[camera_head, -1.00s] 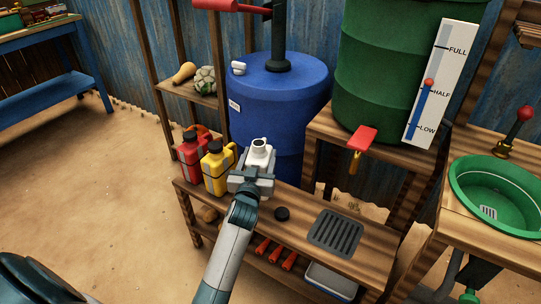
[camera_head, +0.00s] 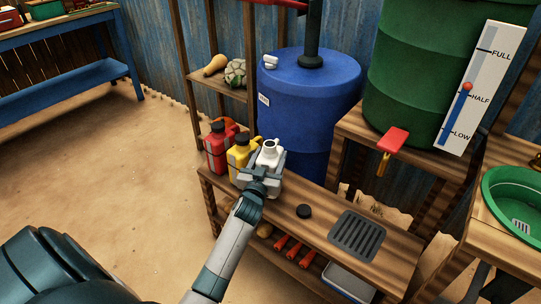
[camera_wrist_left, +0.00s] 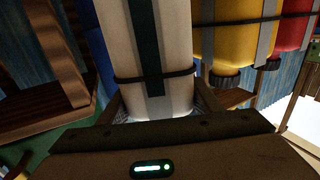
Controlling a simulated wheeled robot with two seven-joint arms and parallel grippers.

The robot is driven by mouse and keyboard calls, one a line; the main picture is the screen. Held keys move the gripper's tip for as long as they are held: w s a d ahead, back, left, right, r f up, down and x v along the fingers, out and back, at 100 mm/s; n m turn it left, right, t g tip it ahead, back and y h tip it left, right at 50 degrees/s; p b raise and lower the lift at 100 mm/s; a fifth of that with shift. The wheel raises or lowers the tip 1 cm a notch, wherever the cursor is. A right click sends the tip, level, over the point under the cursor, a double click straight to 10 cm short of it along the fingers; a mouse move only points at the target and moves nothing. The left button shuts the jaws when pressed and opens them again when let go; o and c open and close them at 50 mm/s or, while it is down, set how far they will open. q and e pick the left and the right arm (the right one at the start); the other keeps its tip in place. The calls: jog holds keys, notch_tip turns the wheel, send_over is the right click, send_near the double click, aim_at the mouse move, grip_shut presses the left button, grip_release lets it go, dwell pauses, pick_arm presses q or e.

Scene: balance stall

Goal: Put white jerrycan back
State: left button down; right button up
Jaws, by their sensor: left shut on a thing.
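The white jerrycan (camera_head: 269,152) has an open neck on top and stands upright at the left part of the wooden bench (camera_head: 320,232). My left gripper (camera_head: 263,174) is shut on it from the front. In the left wrist view the jerrycan (camera_wrist_left: 150,50), with its dark strap, fills the space between the fingers. The yellow jerrycan (camera_head: 242,157) and the red jerrycan (camera_head: 216,148) stand in a row to its left. Whether the white jerrycan's base touches the bench is hidden by the gripper. My right gripper is not in view.
A black round cap (camera_head: 304,211) and a dark slotted grate (camera_head: 357,236) lie on the bench to the right. A blue barrel (camera_head: 300,90) stands behind. A green barrel with a red-handled tap (camera_head: 392,140) and a green basin (camera_head: 515,200) are at the right.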

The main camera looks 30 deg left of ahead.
pick_arm(q)
jog(key=shift+f+b, duration=0.3)
jog(key=shift+f, duration=1.05)
jog(key=c, duration=0.6)
grip_release()
jog(key=shift+f, duration=0.25)
jog(key=shift+s+d+r, duration=0.1)
jog(key=shift+s, duration=0.05)
jog(key=p+v, duration=0.1)
jog(key=v, duration=1)
jog(key=shift+s+d, duration=0.1)
jog(key=shift+s, duration=0.25)
